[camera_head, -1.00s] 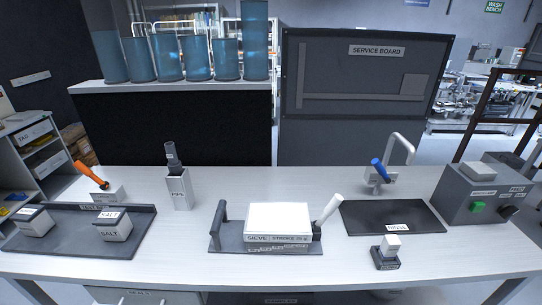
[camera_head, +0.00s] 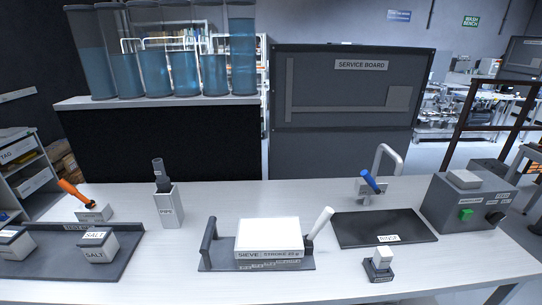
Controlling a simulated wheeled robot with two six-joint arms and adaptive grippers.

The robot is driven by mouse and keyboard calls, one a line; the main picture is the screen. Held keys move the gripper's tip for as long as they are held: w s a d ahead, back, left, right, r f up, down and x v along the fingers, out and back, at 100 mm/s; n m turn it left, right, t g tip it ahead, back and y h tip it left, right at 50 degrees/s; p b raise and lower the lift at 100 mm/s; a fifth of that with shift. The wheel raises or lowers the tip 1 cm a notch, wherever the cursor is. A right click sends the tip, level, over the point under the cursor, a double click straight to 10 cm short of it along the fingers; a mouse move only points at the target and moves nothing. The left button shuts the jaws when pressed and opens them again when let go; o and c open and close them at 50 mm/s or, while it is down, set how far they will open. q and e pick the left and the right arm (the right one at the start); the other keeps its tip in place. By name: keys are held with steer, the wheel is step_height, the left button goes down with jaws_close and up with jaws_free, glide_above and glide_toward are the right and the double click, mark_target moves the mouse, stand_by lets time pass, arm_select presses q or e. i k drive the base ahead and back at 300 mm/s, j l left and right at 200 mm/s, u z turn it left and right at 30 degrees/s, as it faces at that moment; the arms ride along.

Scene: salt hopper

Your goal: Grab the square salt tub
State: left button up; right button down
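A square grey salt tub (camera_head: 98,248) with a "SALT" label on its light top and front stands on the right part of a dark tray (camera_head: 128,241) at the left of the table. A second, similar tub (camera_head: 12,243) stands on the same tray near the left picture edge, partly cut off; I cannot read its label. Neither of my grippers shows in the head view, so nothing is seen held.
A pipe holder (camera_head: 169,209), an orange-handled tool (camera_head: 73,190) and a sieve unit (camera_head: 267,240) stand on the table (camera_head: 200,285). A dark rinse mat (camera_head: 385,227), a small block stand (camera_head: 380,270) and a grey box with a green button (camera_head: 447,206) are at right.

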mark_target(98, 245)
steer(key=u, duration=1.35)
